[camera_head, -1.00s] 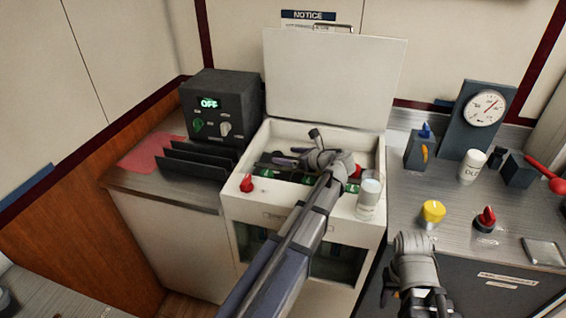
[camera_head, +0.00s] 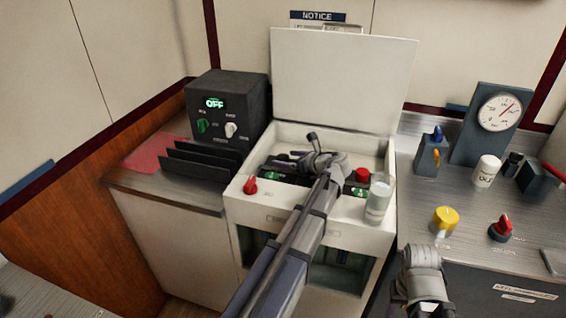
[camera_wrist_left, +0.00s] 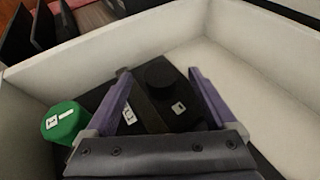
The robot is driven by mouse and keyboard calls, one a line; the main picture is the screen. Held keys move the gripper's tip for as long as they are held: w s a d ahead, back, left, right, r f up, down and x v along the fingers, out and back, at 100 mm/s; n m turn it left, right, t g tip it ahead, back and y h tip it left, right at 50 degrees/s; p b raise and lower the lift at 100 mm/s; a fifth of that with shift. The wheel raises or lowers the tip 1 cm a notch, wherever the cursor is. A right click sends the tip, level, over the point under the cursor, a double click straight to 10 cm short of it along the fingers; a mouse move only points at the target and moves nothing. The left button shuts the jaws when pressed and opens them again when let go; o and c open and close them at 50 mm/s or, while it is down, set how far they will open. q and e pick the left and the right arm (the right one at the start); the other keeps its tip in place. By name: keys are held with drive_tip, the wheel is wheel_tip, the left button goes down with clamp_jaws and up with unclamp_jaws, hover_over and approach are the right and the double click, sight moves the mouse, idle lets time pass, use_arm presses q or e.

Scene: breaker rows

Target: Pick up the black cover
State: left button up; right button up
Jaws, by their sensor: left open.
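The black cover (camera_wrist_left: 158,80) appears to be the dark round-topped piece on a black block inside the white bin. My left gripper (camera_wrist_left: 159,92) is open, with its purple fingers on either side of the black piece in the left wrist view. I cannot tell whether the fingers touch it. In the head view my left gripper (camera_head: 290,157) is down inside the open white cabinet top (camera_head: 280,203), and its wrist hides much of what lies there. My right arm's end shows at the lower right, but its fingertips are not clear.
A green labelled knob (camera_wrist_left: 63,122) sits left of the gripper. A red knob (camera_head: 250,185) and a glass (camera_head: 378,200) stand on the cabinet's front ledge. The raised white lid (camera_head: 345,80) is behind.

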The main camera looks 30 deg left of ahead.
sight(284, 158)
use_arm(q)
drive_tip(key=b+x, duration=0.1)
drive_tip(key=x, duration=0.2)
drive_tip(key=shift+w+a+f, duration=0.15)
drive_tip(key=shift+c, duration=0.6)
drive_tip(key=c, duration=1.3)
